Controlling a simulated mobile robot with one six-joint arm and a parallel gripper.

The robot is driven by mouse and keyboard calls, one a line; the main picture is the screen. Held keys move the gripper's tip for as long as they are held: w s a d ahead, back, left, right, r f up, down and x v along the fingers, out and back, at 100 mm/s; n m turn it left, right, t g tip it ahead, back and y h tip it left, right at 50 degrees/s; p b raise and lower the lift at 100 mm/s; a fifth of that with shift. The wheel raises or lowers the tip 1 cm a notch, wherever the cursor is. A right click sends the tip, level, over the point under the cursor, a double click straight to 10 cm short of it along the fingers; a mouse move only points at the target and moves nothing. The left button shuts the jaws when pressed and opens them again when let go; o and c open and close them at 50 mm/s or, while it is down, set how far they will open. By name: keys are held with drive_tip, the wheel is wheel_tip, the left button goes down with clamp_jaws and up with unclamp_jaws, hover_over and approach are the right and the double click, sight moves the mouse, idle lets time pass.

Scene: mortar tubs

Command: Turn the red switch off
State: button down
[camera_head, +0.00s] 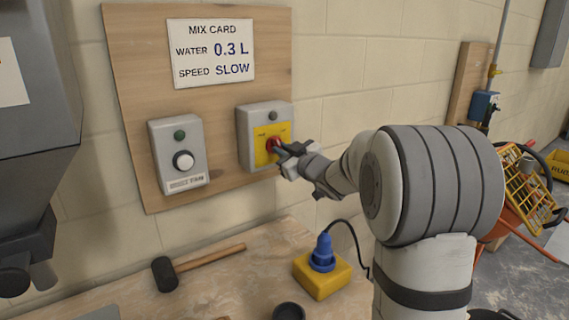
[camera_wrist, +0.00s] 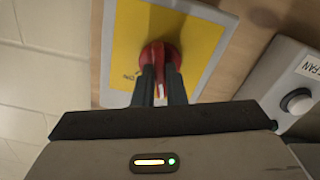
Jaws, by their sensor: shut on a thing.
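The red switch (camera_head: 273,145) is a rotary knob on a yellow plate, on a grey box (camera_head: 247,127) mounted on a wooden wall board. My gripper (camera_head: 283,150) reaches it from the right. In the wrist view the red switch (camera_wrist: 160,58) shows with a white mark on its handle, between the two dark fingers of my gripper (camera_wrist: 160,88). The fingers are shut on the handle. The yellow plate (camera_wrist: 190,25) carries small lettering that reads "ON" near the knob's lower left. The fingers partly hide the handle.
A grey box with a white knob, labelled dust fan (camera_head: 183,160), is left of the switch box. Below are a bench with a mallet (camera_head: 165,272) and a yellow block with a blue plug (camera_head: 322,275). A mix card (camera_head: 211,52) hangs above.

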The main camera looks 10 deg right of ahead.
drive_tip(key=n+b, duration=0.4)
drive_tip(key=shift+f+n, duration=0.2)
drive_tip(key=shift+n, duration=0.2)
drive_tip(key=shift+r, duration=0.1)
idle(0.3)
drive_tip(key=c, duration=1.5)
unclamp_jaws()
drive_tip(key=shift+v, duration=3.85)
drive_tip(key=shift+r, duration=0.1)
